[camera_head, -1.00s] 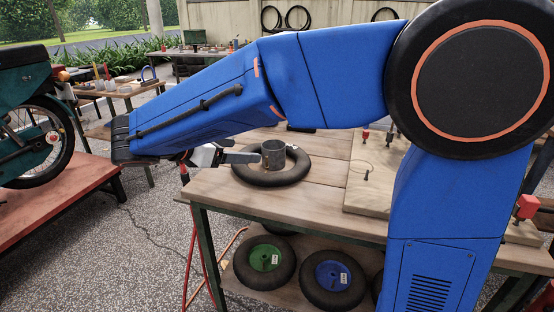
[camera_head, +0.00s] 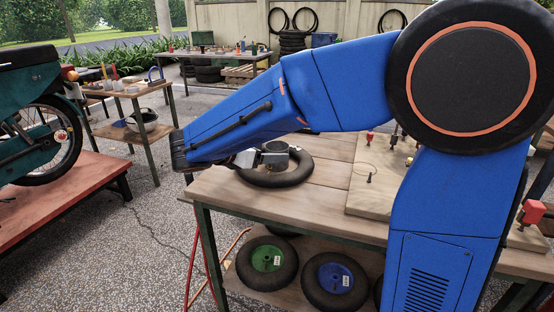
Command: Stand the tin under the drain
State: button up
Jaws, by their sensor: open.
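The tin (camera_head: 274,147) is a small grey open-topped cylinder. It stands upright at the black tyre (camera_head: 288,178) lying flat on the workbench, seemingly within its ring. My gripper (camera_head: 272,158) reaches in from the left, with its fingers level with the tin's side. The near finger crosses in front of the tin. The far finger is hidden, so I cannot tell if the jaws touch the tin. The jaws are open. I cannot make out a drain in this view.
The wooden workbench (camera_head: 318,200) has clear planks right of the tyre. A board (camera_head: 372,190) with pegs and red clamps lies further right, partly behind my arm. Wheels (camera_head: 267,259) sit on the lower shelf. A motorcycle (camera_head: 38,120) stands on a red platform at the left.

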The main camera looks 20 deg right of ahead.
aim_at(275, 146)
jog(key=shift+x, duration=2.75)
jog(key=shift+w+a, duration=0.1)
jog(key=shift+w, duration=0.05)
jog(key=c, duration=1.2)
